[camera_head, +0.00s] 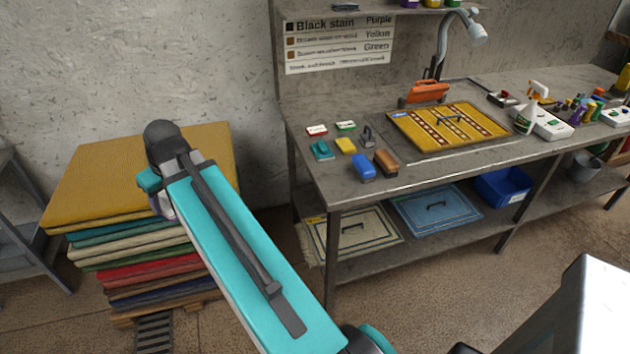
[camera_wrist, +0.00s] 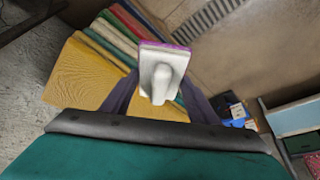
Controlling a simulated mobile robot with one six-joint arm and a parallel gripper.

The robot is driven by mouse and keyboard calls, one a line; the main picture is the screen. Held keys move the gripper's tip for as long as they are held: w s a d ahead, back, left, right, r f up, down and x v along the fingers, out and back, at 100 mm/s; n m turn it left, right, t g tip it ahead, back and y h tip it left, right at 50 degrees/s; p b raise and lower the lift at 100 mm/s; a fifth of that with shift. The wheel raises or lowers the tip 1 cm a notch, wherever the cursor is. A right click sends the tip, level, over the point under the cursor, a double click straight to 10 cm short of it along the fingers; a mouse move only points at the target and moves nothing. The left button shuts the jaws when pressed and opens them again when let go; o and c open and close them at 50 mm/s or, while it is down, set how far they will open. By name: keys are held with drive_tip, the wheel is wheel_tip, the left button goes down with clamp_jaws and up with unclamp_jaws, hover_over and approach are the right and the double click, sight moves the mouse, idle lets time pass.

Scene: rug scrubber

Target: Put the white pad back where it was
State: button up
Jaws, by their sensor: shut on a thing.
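The white pad (camera_wrist: 155,60) shows in the wrist view as a white block with a rounded white handle and a purple edge. My gripper (camera_wrist: 158,88) is shut on it, with a dark finger on each side of the handle. In the head view my arm hides most of the gripper and the pad. The pad is held out near the stack of folded rugs, away from the workbench (camera_head: 315,162). I cannot tell from these frames which spot the pad came from.
The rug stack (camera_head: 75,180) stands left of the bench. On the bench are a blue pad (camera_head: 363,167), a brown brush (camera_head: 386,162), a yellow pad (camera_head: 346,146), a teal pad (camera_head: 321,151) and a yellow rug (camera_head: 470,122). A spray bottle (camera_head: 527,118) stands farther right.

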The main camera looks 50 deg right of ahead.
drive_tip(key=s+d, duration=0.2)
drive_tip(key=d, duration=1.2)
drive_tip(key=s+d, duration=1.1)
drive_tip(key=d, duration=0.5)
drive_tip(key=s+d+n, duration=0.1)
drive_tip(key=s+d, duration=1)
drive_tip(key=d, duration=0.5)
drive_tip(key=shift+r+y+p, duration=0.25)
drive_tip(key=shift+y+p, duration=0.05)
drive_tip(key=shift+p, duration=0.1)
drive_tip(key=shift+f+p, duration=0.9)
drive_tip(key=shift+f, duration=2.25)
drive_tip(key=shift+f+p, duration=0.55)
drive_tip(key=shift+f, duration=1.35)
drive_tip(key=shift+f, duration=0.15)
